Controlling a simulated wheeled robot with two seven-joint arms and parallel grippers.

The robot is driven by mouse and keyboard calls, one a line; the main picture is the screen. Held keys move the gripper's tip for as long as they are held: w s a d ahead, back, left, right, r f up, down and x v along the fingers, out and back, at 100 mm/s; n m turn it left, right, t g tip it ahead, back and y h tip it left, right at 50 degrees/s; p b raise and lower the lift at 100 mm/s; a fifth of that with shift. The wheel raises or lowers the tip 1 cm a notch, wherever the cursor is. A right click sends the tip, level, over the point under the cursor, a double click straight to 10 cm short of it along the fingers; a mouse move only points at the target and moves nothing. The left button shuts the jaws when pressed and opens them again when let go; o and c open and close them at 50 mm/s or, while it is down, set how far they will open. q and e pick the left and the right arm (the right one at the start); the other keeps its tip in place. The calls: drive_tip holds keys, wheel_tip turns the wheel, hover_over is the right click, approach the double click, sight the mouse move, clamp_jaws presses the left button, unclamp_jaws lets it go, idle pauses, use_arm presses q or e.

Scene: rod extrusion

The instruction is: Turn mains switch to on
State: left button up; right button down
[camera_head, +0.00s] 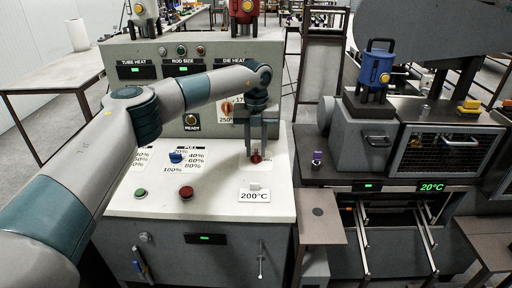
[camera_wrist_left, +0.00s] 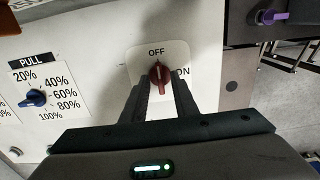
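The mains switch is a red knob (camera_wrist_left: 159,74) on a pale plate marked OFF at the top and ON at the right. Its narrow end points up toward OFF. In the head view the red knob (camera_head: 256,157) sits on the sloped white panel below my left gripper. My left gripper (camera_head: 261,151) points down over it, with its fingers apart. In the wrist view the fingertips of my left gripper (camera_wrist_left: 159,88) stand on either side of the knob with gaps showing; contact cannot be told. My right gripper is not in view.
A blue PULL dial (camera_head: 176,157), a green button (camera_head: 140,193), a red button (camera_head: 186,192) and a 200°C label (camera_head: 254,196) share the white panel (camera_head: 225,180). A purple-knobbed switch (camera_head: 317,158) is on the dark machine to the right.

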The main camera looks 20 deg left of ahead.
use_arm(q)
drive_tip(key=shift+f, duration=0.2)
clamp_jaws()
